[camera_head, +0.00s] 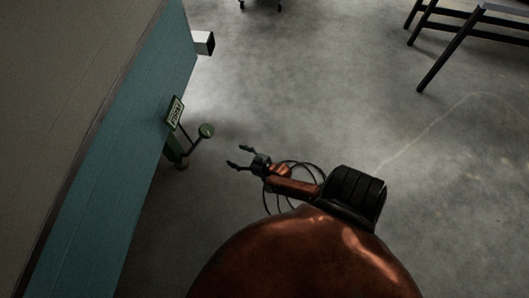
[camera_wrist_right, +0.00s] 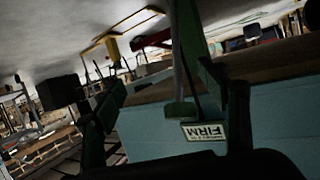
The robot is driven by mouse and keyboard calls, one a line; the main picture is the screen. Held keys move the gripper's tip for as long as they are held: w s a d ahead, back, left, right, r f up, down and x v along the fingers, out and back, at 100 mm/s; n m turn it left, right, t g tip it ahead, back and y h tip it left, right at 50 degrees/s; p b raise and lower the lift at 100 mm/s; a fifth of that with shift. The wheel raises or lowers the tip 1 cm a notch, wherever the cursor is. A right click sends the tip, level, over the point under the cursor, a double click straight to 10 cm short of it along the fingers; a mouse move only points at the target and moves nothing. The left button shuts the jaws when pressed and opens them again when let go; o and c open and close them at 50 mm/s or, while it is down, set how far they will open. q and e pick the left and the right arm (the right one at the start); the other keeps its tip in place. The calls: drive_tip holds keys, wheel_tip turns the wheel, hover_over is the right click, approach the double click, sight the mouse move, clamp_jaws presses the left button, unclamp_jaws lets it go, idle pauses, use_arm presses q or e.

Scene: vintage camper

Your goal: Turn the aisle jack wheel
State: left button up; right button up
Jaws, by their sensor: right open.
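The green jack (camera_head: 175,150) stands against the teal camper wall at the left of the head view. Its small round green wheel (camera_head: 206,130) sticks out to the right on an arm. In the right wrist view the dark fingers stand on both sides of the jack parts. My left gripper is out of view.
The teal camper wall (camera_head: 110,180) borders the left side, with a pale box-ended beam (camera_head: 203,43) jutting out. Dark-legged furniture (camera_head: 455,45) stands at the upper right. The grey concrete floor (camera_head: 300,90) between is clear.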

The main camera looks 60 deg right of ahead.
use_arm(q)
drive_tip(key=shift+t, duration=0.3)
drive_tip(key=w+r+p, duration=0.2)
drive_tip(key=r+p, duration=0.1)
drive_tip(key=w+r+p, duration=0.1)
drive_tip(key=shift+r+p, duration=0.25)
drive_tip(key=shift+p, duration=0.1)
use_arm(e)
drive_tip(key=s+f+g, duration=0.2)
drive_tip(key=s+f, duration=0.3)
drive_tip(key=s, duration=0.2)
drive_tip(key=s+a+f+g, duration=0.1)
drive_tip(key=s+f, duration=0.3)
drive_tip(key=s, duration=0.4)
drive_tip(key=shift+a+f+n+g, duration=0.3)
drive_tip(key=shift+f+n+g, duration=0.1)
drive_tip(key=shift+g, duration=0.4)
